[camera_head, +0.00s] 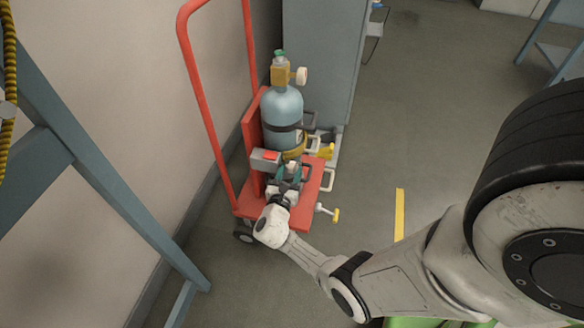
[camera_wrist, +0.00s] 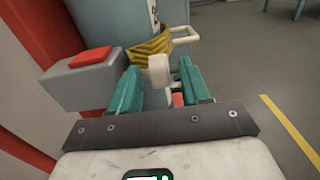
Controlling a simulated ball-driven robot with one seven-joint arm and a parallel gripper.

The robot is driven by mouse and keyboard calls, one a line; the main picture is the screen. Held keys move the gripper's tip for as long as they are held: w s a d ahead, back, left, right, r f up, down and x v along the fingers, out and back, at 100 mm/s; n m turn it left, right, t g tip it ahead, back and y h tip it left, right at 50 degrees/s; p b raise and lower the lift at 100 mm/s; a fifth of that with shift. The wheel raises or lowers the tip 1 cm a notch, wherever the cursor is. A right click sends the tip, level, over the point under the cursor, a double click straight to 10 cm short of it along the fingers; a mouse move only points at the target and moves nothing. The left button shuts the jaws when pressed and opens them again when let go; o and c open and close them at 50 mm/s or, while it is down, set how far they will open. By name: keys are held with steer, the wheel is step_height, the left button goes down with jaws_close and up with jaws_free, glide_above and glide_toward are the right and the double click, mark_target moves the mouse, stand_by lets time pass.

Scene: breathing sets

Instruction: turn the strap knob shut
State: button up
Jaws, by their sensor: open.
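A blue gas cylinder (camera_head: 283,108) stands upright on a red trolley (camera_head: 315,183), with a dark band and a lower yellow strap (camera_head: 293,153) around it. The yellow strap also shows in the wrist view (camera_wrist: 150,47). A pale knob (camera_wrist: 158,72) stands in front of that strap and looks like the strap knob. My gripper (camera_head: 289,172) is low in front of the cylinder, its teal fingers apart. In the wrist view the knob is between the fingers, with a gap visible on its left side; on the right I cannot tell whether it touches.
A grey box with a red top (camera_wrist: 88,62) sits close left of my fingers. A pale looped handle (camera_wrist: 180,38) is beyond the strap. The trolley's red handle rail (camera_head: 203,95) and the wall are at left.

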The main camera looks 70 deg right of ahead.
mark_target(291, 172)
steer(key=shift+w+d, duration=0.1)
steer(key=shift+d, duration=1.45)
steer(key=shift+b, duration=0.3)
jaws_close()
